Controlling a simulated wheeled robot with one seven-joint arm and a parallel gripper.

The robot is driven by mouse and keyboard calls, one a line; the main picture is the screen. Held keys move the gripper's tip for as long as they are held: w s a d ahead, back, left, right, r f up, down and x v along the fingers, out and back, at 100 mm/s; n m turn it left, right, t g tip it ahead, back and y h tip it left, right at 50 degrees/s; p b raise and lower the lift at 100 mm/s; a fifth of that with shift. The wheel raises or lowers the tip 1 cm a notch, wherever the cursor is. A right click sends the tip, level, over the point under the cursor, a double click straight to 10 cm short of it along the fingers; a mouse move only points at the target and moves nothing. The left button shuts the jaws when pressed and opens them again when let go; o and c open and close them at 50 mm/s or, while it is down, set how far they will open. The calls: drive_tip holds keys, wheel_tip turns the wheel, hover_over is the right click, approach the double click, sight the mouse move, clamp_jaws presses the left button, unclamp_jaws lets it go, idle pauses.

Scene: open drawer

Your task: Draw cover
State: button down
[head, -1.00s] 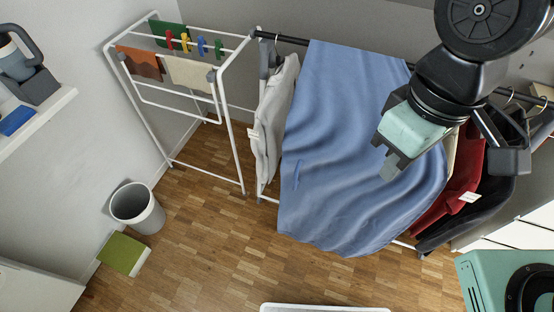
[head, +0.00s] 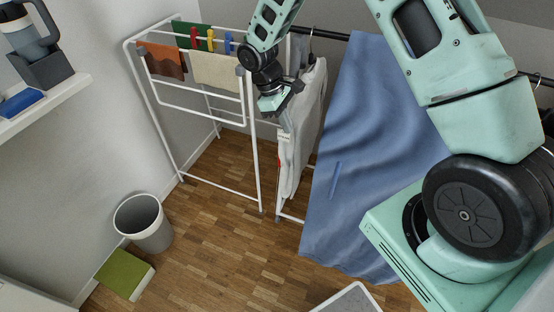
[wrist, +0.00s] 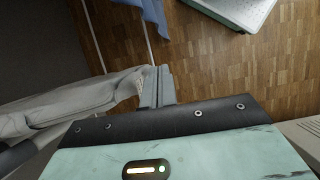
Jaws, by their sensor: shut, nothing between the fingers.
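The blue cover (head: 345,150) hangs over the clothes rail in folds, with a small darker blue strip (head: 334,181) on its front. Its right part is hidden behind my arm. A corner of blue cloth (wrist: 152,12) shows at the top of the wrist view. My gripper (head: 274,112) is shut and empty, left of the cover and apart from it, close to the pale grey garment (head: 302,140). In the wrist view my shut fingers (wrist: 157,88) are beside the edge of that garment (wrist: 75,103); I cannot tell whether they touch.
A white drying rack (head: 186,178) with small cloths and coloured pegs stands left of my gripper. A grey bin (head: 145,222) and a green-topped box (head: 124,274) are on the wood floor. A white-rimmed object (head: 350,300) is at the bottom edge. Floor between is clear.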

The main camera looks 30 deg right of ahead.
drive_tip(key=s+d+f+p, duration=0.1)
drive_tip(key=s+d+f, duration=0.3)
drive_tip(key=f, duration=0.5)
drive_tip(key=shift+s+d+f, duration=0.35)
drive_tip(key=shift+s, duration=0.55)
